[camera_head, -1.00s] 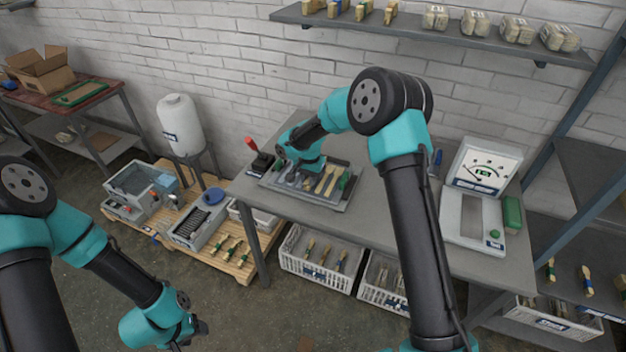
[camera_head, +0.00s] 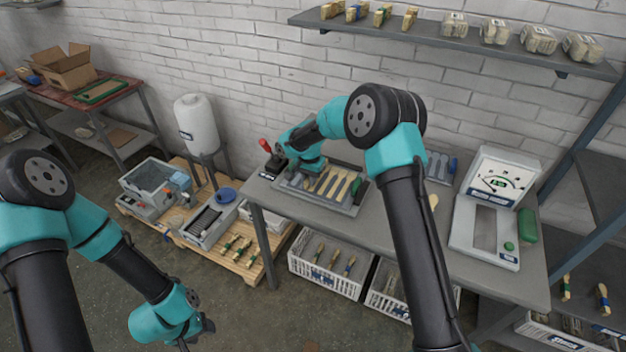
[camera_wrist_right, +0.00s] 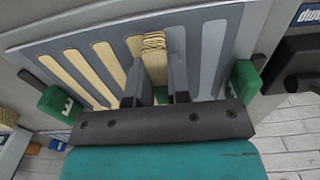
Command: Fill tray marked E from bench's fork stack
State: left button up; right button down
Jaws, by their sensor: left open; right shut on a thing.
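A grey slotted tray (camera_head: 345,207) lies on the bench, with pale wooden pieces in several slots. In the right wrist view, the tray (camera_wrist_right: 226,45) has wooden strips (camera_wrist_right: 90,77) on the left and bare grey slots on the right. My right gripper (camera_wrist_right: 160,92) is shut on a ridged wooden stack (camera_wrist_right: 155,48) in line with a slot; I cannot tell whether the stack touches the slot floor. In the head view the right gripper (camera_head: 303,167) is at the tray's left part. My left gripper (camera_head: 198,335) is open and empty above the floor. No letter E is readable.
A white gauge device (camera_head: 487,205) stands on the bench's right. A red-handled device (camera_head: 274,160) is beside the tray's left. Crates (camera_head: 325,268) with bundles sit under the bench. A shelf (camera_head: 455,40) hangs above.

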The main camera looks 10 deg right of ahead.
aim_at(297, 180)
jog(key=shift+w+a, duration=1.65)
jog(key=shift+a, duration=0.25)
jog(key=shift+r, duration=0.15)
jog(key=shift+r, duration=2.4)
